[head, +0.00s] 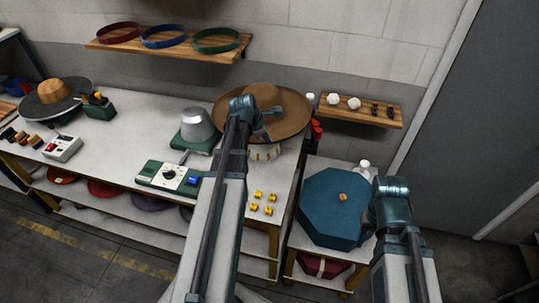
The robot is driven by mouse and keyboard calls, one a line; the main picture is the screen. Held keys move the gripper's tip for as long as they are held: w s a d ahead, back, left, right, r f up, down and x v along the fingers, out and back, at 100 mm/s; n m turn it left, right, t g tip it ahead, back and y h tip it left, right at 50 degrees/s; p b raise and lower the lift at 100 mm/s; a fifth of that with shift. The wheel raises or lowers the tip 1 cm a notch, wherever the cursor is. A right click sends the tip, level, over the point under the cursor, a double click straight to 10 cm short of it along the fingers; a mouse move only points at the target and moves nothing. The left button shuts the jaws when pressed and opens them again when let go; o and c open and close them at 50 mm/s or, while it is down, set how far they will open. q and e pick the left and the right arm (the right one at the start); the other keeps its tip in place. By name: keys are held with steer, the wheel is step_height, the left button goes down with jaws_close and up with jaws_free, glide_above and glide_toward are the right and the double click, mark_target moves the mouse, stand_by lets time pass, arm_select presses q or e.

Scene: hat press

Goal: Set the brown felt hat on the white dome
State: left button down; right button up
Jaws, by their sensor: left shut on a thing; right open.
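The brown felt hat (291,99), with a wide brim, is at the back right of the white worktable. My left gripper (262,118) is shut on the near part of its brim. A pale ribbed piece (264,152) shows under the brim; whether the hat touches it I cannot tell. A pale grey-white dome (197,126) stands bare on a green base, left of the hat. My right gripper (390,204) is open and empty beside the blue octagonal box (337,208); its fingertips are hard to make out.
A green control box (168,176) and small yellow pieces (264,202) lie in front. Wall shelves hold hat bands (164,36) and small knobs (343,102). The floor at the left is clear.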

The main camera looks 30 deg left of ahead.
arm_select(q)
step_height(320, 180, down, 8)
steer(key=b, duration=0.7)
steer(key=shift+w+f, duration=0.15)
steer(key=shift+f, duration=0.05)
steer(key=shift+d+f+b, duration=0.1)
steer(key=shift+f+b, duration=0.05)
steer(key=shift+b, duration=0.25)
step_height(320, 180, down, 13)
steer(key=b, duration=1.3)
steer(key=c, duration=0.8)
jaws_free()
steer(key=shift+c, duration=0.2)
steer(key=p+v, duration=1.2)
steer(key=v, duration=0.1)
steer(key=shift+s+r, duration=0.25)
steer(key=shift+r, duration=0.1)
